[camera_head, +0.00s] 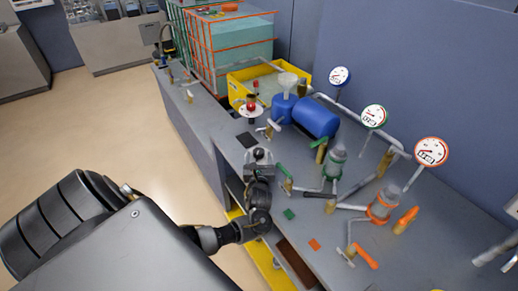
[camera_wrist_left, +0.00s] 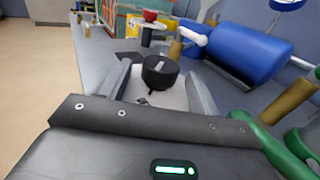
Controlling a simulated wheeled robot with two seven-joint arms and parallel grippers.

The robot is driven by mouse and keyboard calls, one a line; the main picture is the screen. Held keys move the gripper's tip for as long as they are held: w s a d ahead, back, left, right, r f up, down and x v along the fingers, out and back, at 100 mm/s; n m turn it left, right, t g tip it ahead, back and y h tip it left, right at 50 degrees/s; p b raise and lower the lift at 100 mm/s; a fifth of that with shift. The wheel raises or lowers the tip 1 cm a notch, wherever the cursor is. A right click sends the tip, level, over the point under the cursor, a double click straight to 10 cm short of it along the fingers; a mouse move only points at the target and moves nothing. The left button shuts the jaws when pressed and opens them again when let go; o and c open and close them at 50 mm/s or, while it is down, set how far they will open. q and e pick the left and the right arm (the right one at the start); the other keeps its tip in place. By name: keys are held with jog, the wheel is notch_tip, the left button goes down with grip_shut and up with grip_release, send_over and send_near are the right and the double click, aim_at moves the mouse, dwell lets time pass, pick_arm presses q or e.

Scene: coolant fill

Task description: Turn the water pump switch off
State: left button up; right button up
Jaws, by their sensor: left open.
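A round black knob with a pale pointer mark, which looks like the pump switch (camera_wrist_left: 160,72), stands on a light grey base in the left wrist view. My left gripper (camera_wrist_left: 159,80) is open, with one finger on each side of the knob. I cannot tell whether the fingers touch it. In the head view my left gripper (camera_head: 259,158) is over the front edge of the grey bench (camera_head: 225,135), and it mostly hides the switch. No right gripper can be made out.
Green and orange valves, pipes and several gauges (camera_head: 373,116) crowd the right.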

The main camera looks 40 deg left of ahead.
pick_arm(q)
jog(key=v, duration=0.8)
jog(key=shift+s+d, duration=0.15)
jog(key=shift+s, duration=0.05)
